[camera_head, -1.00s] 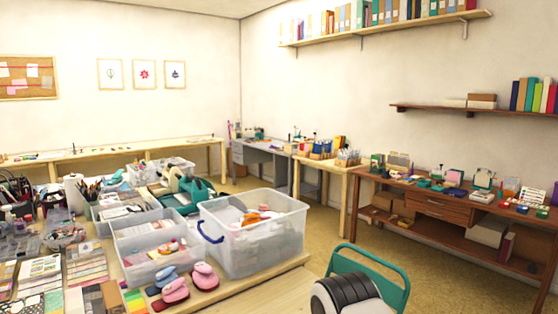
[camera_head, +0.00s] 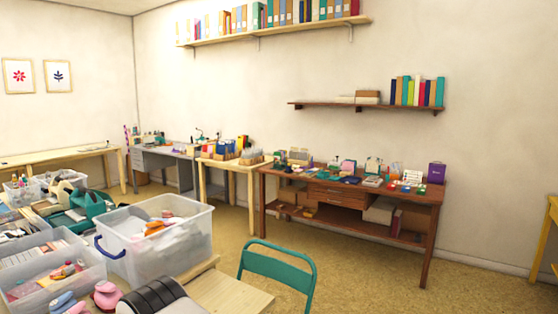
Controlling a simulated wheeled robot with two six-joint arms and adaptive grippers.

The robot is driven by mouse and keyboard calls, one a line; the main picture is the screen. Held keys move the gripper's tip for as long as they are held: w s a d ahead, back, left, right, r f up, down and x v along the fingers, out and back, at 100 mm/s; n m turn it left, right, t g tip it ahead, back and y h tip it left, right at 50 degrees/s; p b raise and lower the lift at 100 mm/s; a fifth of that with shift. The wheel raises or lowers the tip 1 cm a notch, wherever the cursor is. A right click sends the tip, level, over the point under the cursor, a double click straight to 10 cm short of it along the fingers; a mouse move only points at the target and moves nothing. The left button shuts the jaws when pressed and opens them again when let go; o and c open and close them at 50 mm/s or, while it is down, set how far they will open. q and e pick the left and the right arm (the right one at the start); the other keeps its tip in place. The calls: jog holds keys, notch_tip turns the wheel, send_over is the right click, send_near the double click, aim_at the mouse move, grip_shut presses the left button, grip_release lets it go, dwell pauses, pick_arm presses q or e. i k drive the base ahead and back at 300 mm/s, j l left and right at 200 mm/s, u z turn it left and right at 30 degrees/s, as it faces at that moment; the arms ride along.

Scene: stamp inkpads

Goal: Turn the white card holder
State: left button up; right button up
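I cannot pick out the white card holder with certainty at this distance. Small upright holders and cards stand on the brown wooden desk (camera_head: 400,194) against the back wall. Among them are a pale upright piece (camera_head: 299,156) at the left and a whitish tilted piece (camera_head: 412,177) toward the right. Neither of my grippers is in view.
A teal-backed chair (camera_head: 279,253) stands in front, between me and the desk. A clear plastic bin (camera_head: 185,243) sits on the craft table at left. Open floor (camera_head: 360,270) lies before the desk and to its right. A yellow table (camera_head: 553,212) is at the right edge.

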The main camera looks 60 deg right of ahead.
aim_at(337, 164)
jog(key=l+z, duration=0.4)
jog(key=i+l+z, duration=0.2)
jog(key=l+z, duration=0.2)
jog(key=l, duration=0.15)
jog(key=i+l+z, duration=0.15)
jog(key=l+z, duration=0.25)
jog(key=i+l+z, duration=0.25)
jog(key=l+z, duration=0.15)
jog(key=i+l+z, duration=0.55)
jog(key=z, duration=0.2)
jog(key=i+l+z, duration=0.1)
jog(key=i+z, duration=0.3)
jog(key=i+l+u, duration=0.1)
jog(key=i, duration=0.45)
jog(key=i+l+u, duration=0.15)
jog(key=i, duration=0.45)
jog(key=i+l+u, duration=0.1)
jog(key=i, duration=0.45)
jog(key=i+j+u, duration=0.2)
jog(key=i+u, duration=0.7)
jog(key=i+l+u, duration=0.1)
jog(key=i+u, duration=0.35)
jog(key=i+j+z, duration=0.25)
jog(key=i+j, duration=0.2)
jog(key=i, duration=0.2)
jog(key=i+j+z, duration=0.2)
jog(key=i+j, duration=0.35)
jog(key=i, duration=0.05)
